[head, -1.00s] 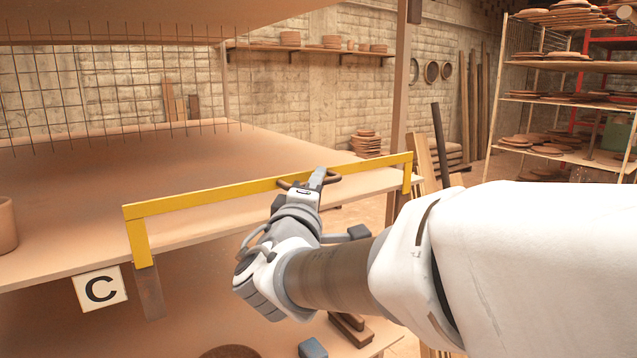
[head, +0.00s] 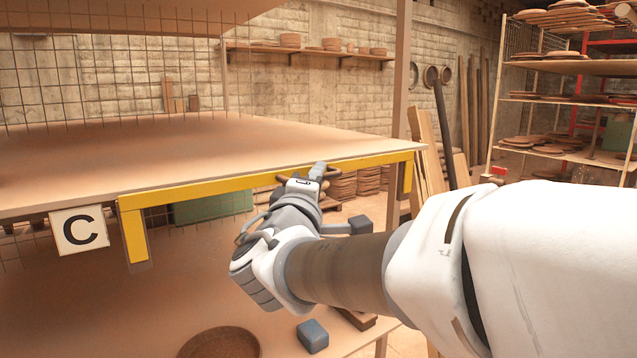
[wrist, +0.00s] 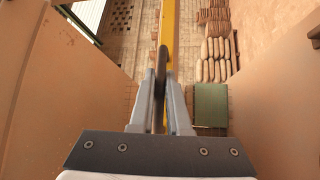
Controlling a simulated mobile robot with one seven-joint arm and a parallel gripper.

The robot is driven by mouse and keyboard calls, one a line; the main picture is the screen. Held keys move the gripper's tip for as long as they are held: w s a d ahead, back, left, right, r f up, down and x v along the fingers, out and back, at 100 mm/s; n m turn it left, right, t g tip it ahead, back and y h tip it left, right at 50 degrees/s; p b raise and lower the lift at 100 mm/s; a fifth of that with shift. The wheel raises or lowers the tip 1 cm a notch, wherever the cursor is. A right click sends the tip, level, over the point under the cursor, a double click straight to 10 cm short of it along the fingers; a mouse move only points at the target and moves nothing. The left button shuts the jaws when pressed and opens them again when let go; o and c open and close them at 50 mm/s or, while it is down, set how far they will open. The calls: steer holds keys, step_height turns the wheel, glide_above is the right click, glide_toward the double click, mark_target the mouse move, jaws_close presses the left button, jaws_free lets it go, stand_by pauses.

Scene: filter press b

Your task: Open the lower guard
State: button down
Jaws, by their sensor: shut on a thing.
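The lower guard is a yellow bar frame (head: 215,187) with a short leg at each end, in front of the shelf edge. Its top bar runs just below the shelf's front edge, and its left leg hangs beside the "C" plate (head: 79,230). My gripper (head: 318,172) is at the bar's middle, shut on the guard's dark handle. In the wrist view, the handle (wrist: 161,75) stands between the two fingers, with the yellow bar (wrist: 167,30) beyond. The fingers partly hide the handle in the head view.
The shelf (head: 200,150) above is bare. On the lower shelf are a round brown dish (head: 220,343) and a blue-grey block (head: 312,336). Wooden planks (head: 428,150) lean at the right of the guard. A rack of pottery (head: 560,100) stands at the back right.

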steer(key=shift+f+b, duration=0.45)
steer(key=shift+f, duration=0.25)
steer(key=shift+r, duration=0.1)
steer(key=c, duration=0.9)
jaws_free()
steer(key=b+v, duration=0.1)
steer(key=v, duration=1.6)
steer(key=shift+s, duration=0.25)
steer(key=shift+a, duration=0.1)
